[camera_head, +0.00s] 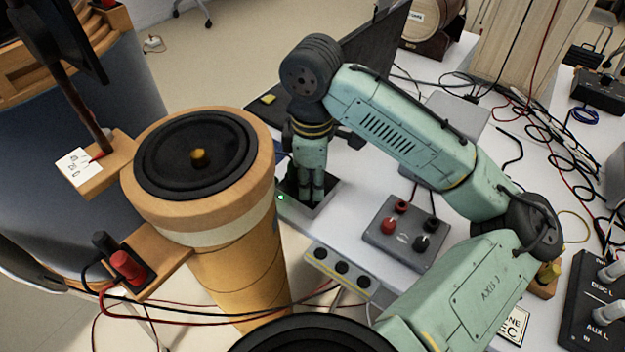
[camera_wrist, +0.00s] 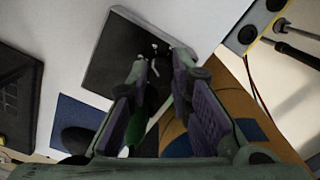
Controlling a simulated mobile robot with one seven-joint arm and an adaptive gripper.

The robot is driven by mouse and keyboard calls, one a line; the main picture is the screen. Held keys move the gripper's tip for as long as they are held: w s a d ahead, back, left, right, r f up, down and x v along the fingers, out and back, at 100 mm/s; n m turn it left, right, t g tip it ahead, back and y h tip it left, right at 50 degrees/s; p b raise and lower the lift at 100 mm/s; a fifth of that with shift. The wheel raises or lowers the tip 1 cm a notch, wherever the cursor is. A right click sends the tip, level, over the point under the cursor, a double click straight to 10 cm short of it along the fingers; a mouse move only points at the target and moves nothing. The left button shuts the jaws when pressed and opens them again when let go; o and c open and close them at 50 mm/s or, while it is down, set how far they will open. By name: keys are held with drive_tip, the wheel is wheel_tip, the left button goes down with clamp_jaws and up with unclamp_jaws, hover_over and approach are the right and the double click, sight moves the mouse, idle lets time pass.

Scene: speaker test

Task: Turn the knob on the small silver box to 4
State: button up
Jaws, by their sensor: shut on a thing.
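The small silver box (camera_head: 318,208) sits on the white table beside the wooden speaker column, with a green light at its left corner. Its dark top face (camera_wrist: 115,62) shows in the wrist view, with small white marks near the fingertips. My gripper (camera_head: 311,196) points down onto the box top. In the wrist view my gripper (camera_wrist: 160,72) has its two fingers close together over the face, shut on the knob. The knob is mostly hidden between the fingers. I cannot read its setting or the numbers.
A round speaker (camera_head: 225,150) on a wooden column stands close left. A grey box (camera_head: 385,248) with red and black posts lies right. A strip with black sockets (camera_head: 320,279) lies in front. A dark panel (camera_head: 585,325) is at far right. Cables cover the back right.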

clamp_jaws()
drive_tip(key=shift+r+m+p, duration=0.25)
drive_tip(key=shift+m+p, duration=0.65)
drive_tip(key=shift+p, duration=0.05)
drive_tip(key=shift+f+m+p, duration=0.25)
drive_tip(key=shift+m+p, duration=0.05)
drive_tip(key=shift+m, duration=0.4)
drive_tip(key=o, duration=0.8)
unclamp_jaws()
